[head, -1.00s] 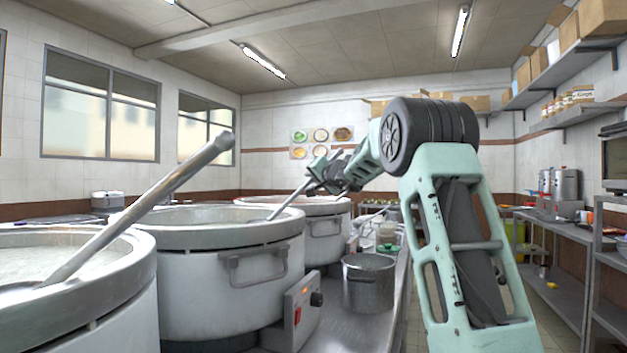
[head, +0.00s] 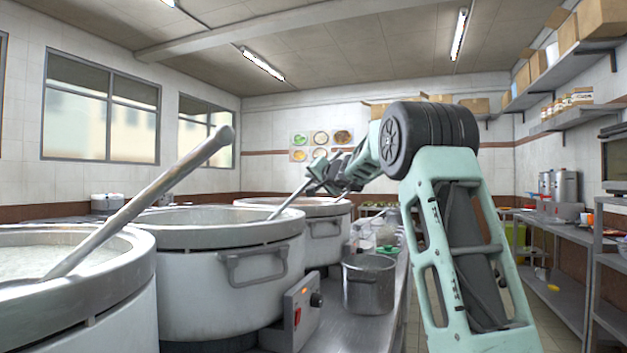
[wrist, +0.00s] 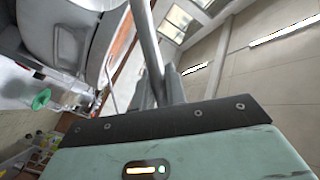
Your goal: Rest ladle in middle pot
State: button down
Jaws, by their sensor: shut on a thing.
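My gripper (head: 322,180) is shut on the grey metal shaft of a ladle (head: 290,199), which also shows as a rod in the wrist view (wrist: 146,38). The shaft slants down to the left, and its lower end shows at the right side of the middle pot's opening. The ladle's bowl is hidden, and I cannot tell how deep it sits. The middle pot (head: 200,278) is a large white stockpot with a grey rim and a side handle.
A nearer pot (head: 120,318) at left holds another long metal ladle (head: 150,200) leaning up to the right. A far pot (head: 325,235) stands behind the middle one. A small steel pot (head: 368,290) and a control box (head: 302,312) are on the counter at right.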

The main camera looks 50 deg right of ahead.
jog(key=shift+f+b, duration=0.2)
jog(key=shift+b, duration=0.25)
dwell(0.4)
jog(key=c, duration=1.3)
grip_release()
jog(key=shift+c, duration=0.2)
jog(key=b+v, duration=0.4)
jog(key=v, duration=1.3)
jog(key=shift+s+a, duration=0.15)
jog(key=shift+s, duration=0.05)
